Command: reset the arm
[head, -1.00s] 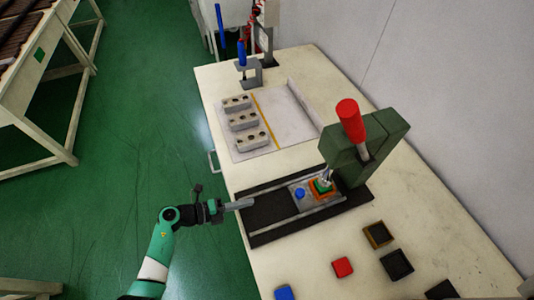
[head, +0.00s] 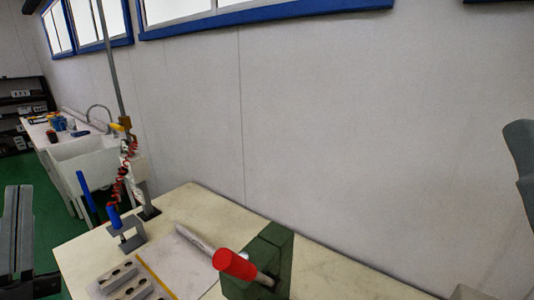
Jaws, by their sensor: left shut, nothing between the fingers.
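My left gripper (head: 18,238) stands upright at the far left edge, close to the camera. Its two grey fingers are together with nothing between them, and it is clear of the table. At the right edge a dark grey piece (head: 521,160), apparently part of my right arm or gripper, is cut off by the frame. Its fingers cannot be made out.
The cream table (head: 350,278) fills the bottom. On it are a green press with a red handle (head: 236,264), grey mould blocks (head: 118,278) and a blue-handled clamp (head: 127,232). A sink (head: 85,160) stands behind at left.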

